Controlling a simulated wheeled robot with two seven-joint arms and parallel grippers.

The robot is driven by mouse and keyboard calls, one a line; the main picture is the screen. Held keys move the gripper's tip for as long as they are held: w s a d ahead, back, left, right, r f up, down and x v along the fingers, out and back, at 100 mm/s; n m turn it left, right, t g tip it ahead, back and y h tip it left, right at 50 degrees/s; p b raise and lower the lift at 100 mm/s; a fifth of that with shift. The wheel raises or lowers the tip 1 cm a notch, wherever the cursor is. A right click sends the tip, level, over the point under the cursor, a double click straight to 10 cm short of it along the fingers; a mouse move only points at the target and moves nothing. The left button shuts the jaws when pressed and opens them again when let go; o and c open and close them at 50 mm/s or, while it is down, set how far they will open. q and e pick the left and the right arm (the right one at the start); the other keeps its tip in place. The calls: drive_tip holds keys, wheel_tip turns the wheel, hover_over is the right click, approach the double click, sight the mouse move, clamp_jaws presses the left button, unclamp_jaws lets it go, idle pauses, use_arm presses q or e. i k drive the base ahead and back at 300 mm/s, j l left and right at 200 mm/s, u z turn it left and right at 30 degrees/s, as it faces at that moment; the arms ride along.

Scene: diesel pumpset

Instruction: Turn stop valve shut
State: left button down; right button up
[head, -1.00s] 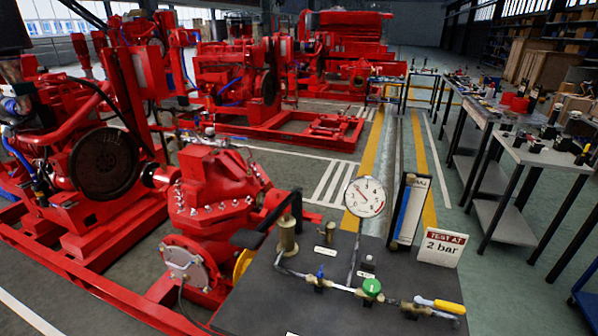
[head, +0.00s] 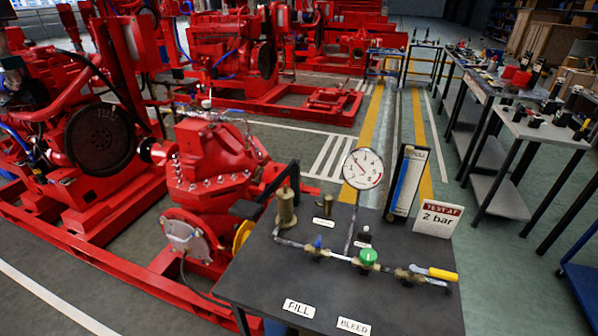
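A dark test bench (head: 262,278) carries a brass pipe line. On the line sit a small valve with a blue handle (head: 318,241), a valve with a round green handwheel (head: 368,256) and a yellow lever handle (head: 442,273) at the right end. The small tags near the valves are too small to read, so I cannot tell which is named the stop valve. A round white dial gauge (head: 363,168) stands above the line. A brass hand pump (head: 286,206) with a black lever is at the left. Neither of my grippers is in view.
A sign reading "TEST AT 2 bar" (head: 438,216) and a blue column board (head: 406,182) stand at the back of the bench. FILL (head: 299,308) and BLEED (head: 353,326) labels lie at the front. Red pumpsets (head: 213,170) are left; grey tables (head: 530,135) are right.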

sight(413, 269)
drive_tip(key=z, duration=1.15)
